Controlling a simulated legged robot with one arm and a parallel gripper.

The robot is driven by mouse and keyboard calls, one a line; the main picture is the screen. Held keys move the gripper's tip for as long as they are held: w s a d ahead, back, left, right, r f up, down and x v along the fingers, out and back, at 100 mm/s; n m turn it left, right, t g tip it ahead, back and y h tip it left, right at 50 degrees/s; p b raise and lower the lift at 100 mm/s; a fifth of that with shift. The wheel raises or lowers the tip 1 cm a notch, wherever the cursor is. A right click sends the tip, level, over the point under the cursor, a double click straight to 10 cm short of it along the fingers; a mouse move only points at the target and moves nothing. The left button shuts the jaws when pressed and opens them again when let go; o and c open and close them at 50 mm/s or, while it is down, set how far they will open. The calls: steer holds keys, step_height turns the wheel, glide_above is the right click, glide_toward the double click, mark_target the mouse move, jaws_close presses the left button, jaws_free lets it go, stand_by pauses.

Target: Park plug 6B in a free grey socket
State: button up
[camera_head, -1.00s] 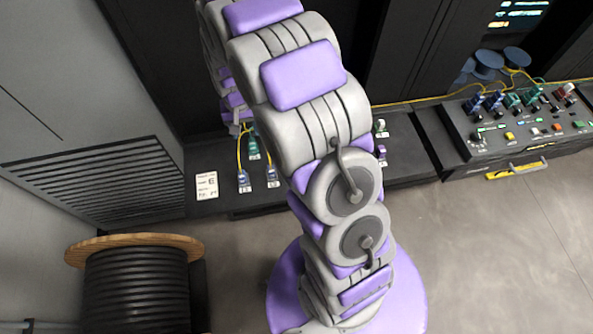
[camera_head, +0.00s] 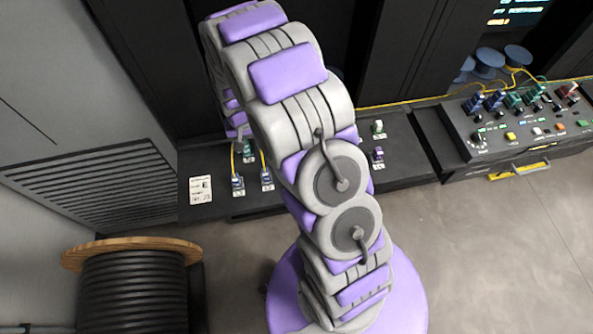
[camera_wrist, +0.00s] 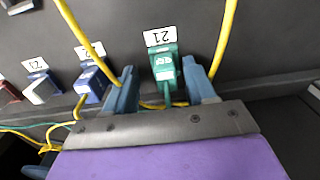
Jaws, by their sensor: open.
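In the wrist view my gripper (camera_wrist: 162,76) is open, with a blue finger on each side of a green plug (camera_wrist: 164,68). The plug stands below a white label that appears upside down and seems to read 21. I cannot tell whether the fingers touch it. Plug markings are too small to read, so I cannot tell which plug is 6B. A blue plug (camera_wrist: 91,83) is to the left of the fingers. In the head view, two blue plugs (camera_head: 238,184) (camera_head: 267,178) and a green plug (camera_head: 249,155) show beside my arm. No free grey socket is clearly recognizable.
Yellow cables (camera_wrist: 82,28) pass close to my fingers. Another blue-and-white plug (camera_wrist: 42,88) is further left. In the head view, a white card (camera_head: 201,189) lies left of the plugs, a control panel (camera_head: 520,120) stands right, and a cable drum (camera_head: 135,290) is at front left.

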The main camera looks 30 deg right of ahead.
steer(key=shift+w+a, duration=0.1)
steer(key=shift+a, duration=0.9)
steer(key=shift+d, duration=0.7)
steer(key=shift+a, duration=0.25)
steer(key=c, duration=0.6)
jaws_close()
steer(key=shift+d, duration=0.1)
steer(key=shift+r+p, duration=0.15)
steer(key=shift+p, duration=0.2)
steer(key=shift+r+p, duration=0.95)
steer(key=shift+r, duration=1.9)
